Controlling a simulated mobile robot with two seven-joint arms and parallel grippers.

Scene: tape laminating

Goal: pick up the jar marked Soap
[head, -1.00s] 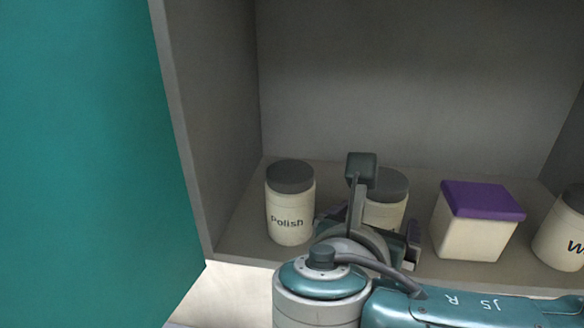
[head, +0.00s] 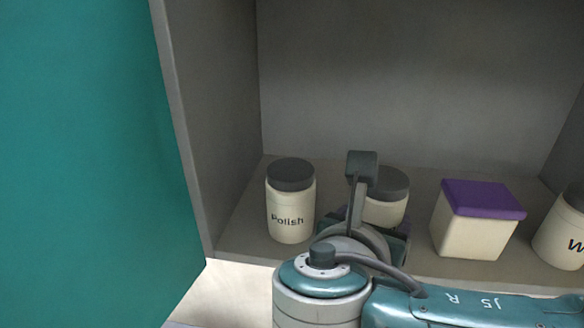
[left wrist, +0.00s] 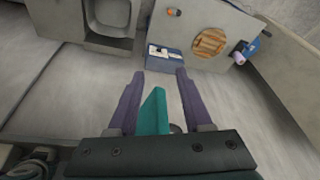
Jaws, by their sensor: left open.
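A cream jar with a dark grey lid (head: 388,184) stands on the shelf in the middle, behind my right gripper. Its front and any label are hidden, so I cannot read whether it says Soap. My right gripper (head: 365,222) is in front of this jar, largely covered by its own wrist; whether its jaws are around or touching the jar is unclear. My left gripper (left wrist: 160,76) shows only in the left wrist view, open, with the edge of a teal panel (left wrist: 154,112) between its purple fingers.
A jar marked Polish (head: 290,203) stands left of the middle jar. A cream box with a purple lid (head: 475,220) and a partly cut-off jar starting with W (head: 562,232) stand right. The cabinet's left wall (head: 210,120) and teal door (head: 80,150) bound the left side.

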